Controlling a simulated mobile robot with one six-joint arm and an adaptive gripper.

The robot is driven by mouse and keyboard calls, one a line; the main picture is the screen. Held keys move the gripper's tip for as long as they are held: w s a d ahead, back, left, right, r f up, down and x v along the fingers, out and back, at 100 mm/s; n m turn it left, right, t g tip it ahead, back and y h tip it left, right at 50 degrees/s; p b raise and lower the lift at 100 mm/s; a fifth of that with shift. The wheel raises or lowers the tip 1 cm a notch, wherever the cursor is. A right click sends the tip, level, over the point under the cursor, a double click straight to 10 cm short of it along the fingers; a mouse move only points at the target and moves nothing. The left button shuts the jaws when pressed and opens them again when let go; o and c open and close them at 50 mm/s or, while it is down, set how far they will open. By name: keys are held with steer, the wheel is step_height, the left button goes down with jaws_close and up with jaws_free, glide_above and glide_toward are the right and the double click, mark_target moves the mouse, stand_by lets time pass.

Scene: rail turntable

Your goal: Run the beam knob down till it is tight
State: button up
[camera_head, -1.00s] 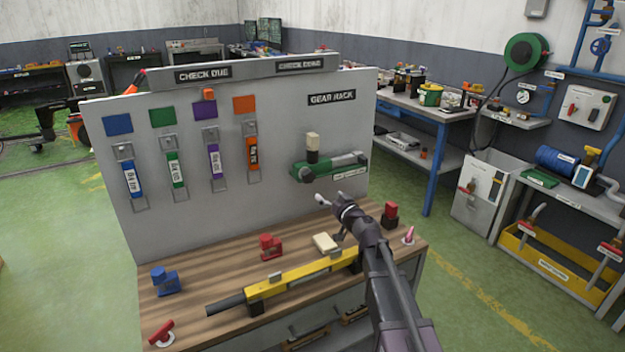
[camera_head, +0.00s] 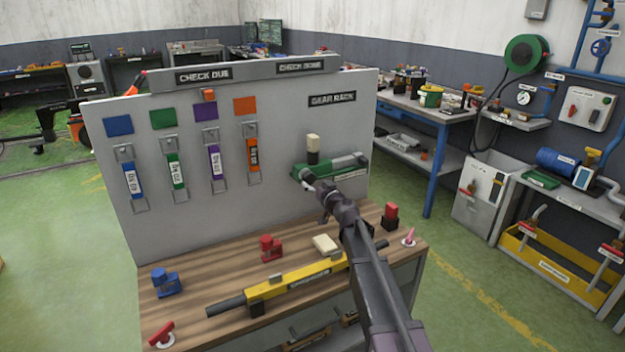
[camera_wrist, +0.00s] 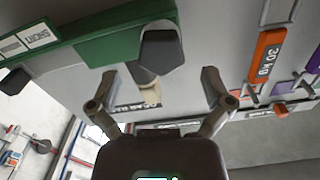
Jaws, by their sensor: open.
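A green beam (camera_head: 338,170) is mounted on the grey board, low at its right side. A dark block with a cream knob (camera_head: 313,143) stands up from its left part. My gripper (camera_head: 308,180) is at the beam's left end, below the knob, and partly covers that end. In the wrist view, the green beam (camera_wrist: 95,45) crosses the top and the dark block (camera_wrist: 160,52) hangs from it. The cream knob (camera_wrist: 150,92) appears between my two spread fingers (camera_wrist: 158,80). I see no contact with it, and the depth between them is hard to tell.
The wooden bench (camera_head: 205,322) below carries a yellow bar (camera_head: 305,278), a red block (camera_head: 270,247), a blue block (camera_head: 166,282) and a cream block (camera_head: 325,244). Coloured weight tags hang on the board (camera_head: 275,200) to the left.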

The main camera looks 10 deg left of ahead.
mark_target(312, 179)
steer(key=shift+x, duration=2.1)
steer(key=c, duration=1)
steer(key=shift+d, duration=0.3)
steer(key=shift+c, duration=0.2)
steer(key=shift+a, duration=0.25)
